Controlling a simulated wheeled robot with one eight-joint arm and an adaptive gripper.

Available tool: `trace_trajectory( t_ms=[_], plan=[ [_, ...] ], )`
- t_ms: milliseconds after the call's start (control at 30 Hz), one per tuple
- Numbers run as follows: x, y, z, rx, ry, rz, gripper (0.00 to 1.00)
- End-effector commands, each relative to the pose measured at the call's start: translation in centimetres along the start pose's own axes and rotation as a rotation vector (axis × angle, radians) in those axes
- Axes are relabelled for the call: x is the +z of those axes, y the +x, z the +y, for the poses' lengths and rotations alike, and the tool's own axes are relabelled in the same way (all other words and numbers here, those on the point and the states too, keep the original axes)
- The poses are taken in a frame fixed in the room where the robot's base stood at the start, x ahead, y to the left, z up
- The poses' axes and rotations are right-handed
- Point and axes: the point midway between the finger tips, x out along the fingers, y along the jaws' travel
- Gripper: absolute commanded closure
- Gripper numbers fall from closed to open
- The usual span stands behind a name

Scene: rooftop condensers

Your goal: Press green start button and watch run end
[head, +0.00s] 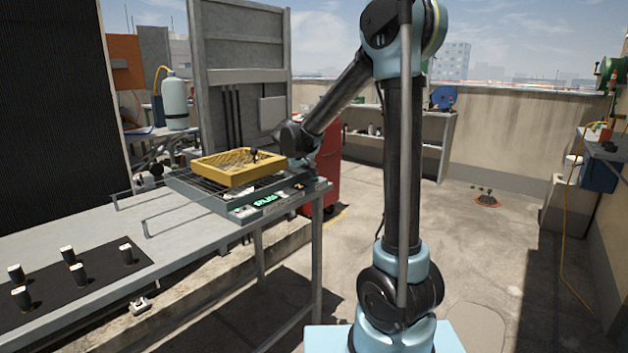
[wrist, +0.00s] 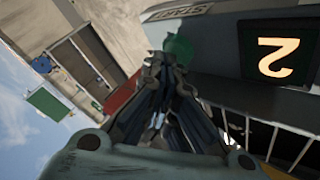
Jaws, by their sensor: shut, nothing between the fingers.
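The green start button (wrist: 178,46) shows in the wrist view on the grey front of the machine, below an upside-down label (wrist: 182,11) that seems to read START. My gripper (wrist: 165,62) is shut and empty, its fingertips right at the button. I cannot tell whether they touch or press it. A dark display (wrist: 278,55) beside the button shows an orange 2, upside down. The button is too small or hidden there, behind my arm's end.
A yellow tray (head: 229,177) with dark contents sits on the machine's wire rack. The table (head: 190,232) has a black mat (head: 75,283) with several white-topped dark cylinders. A red cabinet (head: 326,165) stands behind my arm's end. Open floor lies to the right.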

Motion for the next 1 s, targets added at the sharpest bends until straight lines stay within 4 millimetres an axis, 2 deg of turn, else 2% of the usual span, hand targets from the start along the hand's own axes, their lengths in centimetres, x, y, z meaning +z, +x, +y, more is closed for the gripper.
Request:
trace_trajectory(
  t_ms=[400, 767, 1000],
  plan=[
    [-0.9, -1.2, 0.9, 0.000, 0.000, 0.000, 1.00],
    [-1.0, -1.4, 1.1, 0.000, 0.000, 0.000, 1.00],
    [-1.9, -2.6, 1.9, 0.000, 0.000, 0.000, 1.00]
  ],
)
